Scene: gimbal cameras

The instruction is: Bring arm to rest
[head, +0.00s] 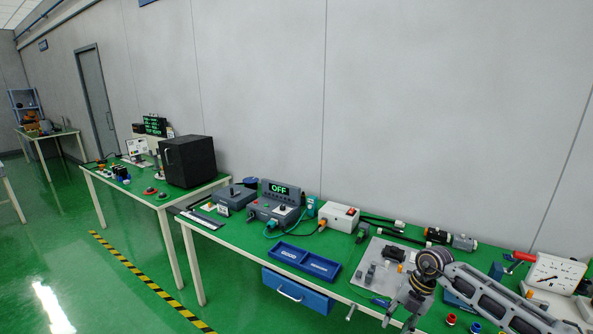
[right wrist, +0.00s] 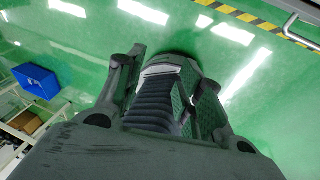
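My right arm (head: 500,295) comes in from the lower right of the head view, bent at a joint above the green workbench. Its right gripper (head: 398,319) points down near the bench's front edge. My left arm and gripper are not in view.
The green workbench (head: 357,292) holds a blue tray (head: 304,262), an "OFF" display unit (head: 277,200), a grey plate (head: 362,272) with small parts and a red-handled tool (head: 523,257). A blue drawer (head: 297,291) hangs under its front. A blue box (right wrist: 36,81) shows in the wrist view.

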